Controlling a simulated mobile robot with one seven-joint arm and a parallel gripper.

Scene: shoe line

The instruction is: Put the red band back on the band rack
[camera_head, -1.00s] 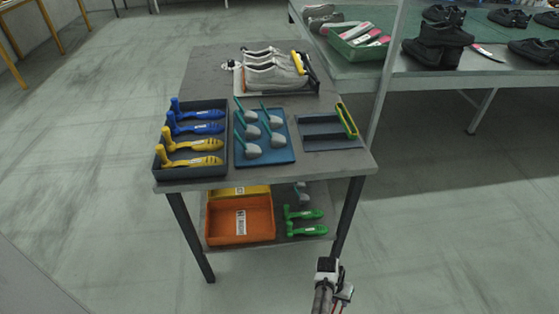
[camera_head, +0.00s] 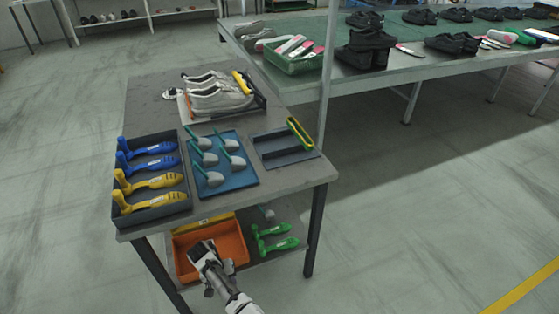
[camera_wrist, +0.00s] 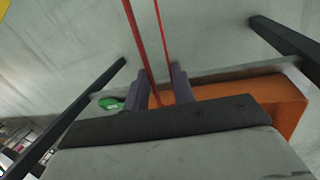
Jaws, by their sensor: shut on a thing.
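The red band shows in the wrist view as two thin red strands (camera_wrist: 139,42) running up out of the picture from between my gripper's fingers (camera_wrist: 162,75). My gripper is shut on it. In the head view my gripper (camera_head: 203,252) is low, in front of the orange bin on the table's lower shelf; I cannot make out the red band there. What looks like the band rack is a grey slotted frame (camera_head: 268,151) at the table top's right side. A green and yellow band (camera_head: 299,134) sits at its right end.
The grey table (camera_head: 145,92) also holds a dark tray (camera_head: 150,214) of blue and yellow shoe forms, a blue tray (camera_head: 240,180) and grey shoes (camera_head: 219,101). Below are an orange bin (camera_head: 236,245) and green forms (camera_head: 277,246). Open floor lies right.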

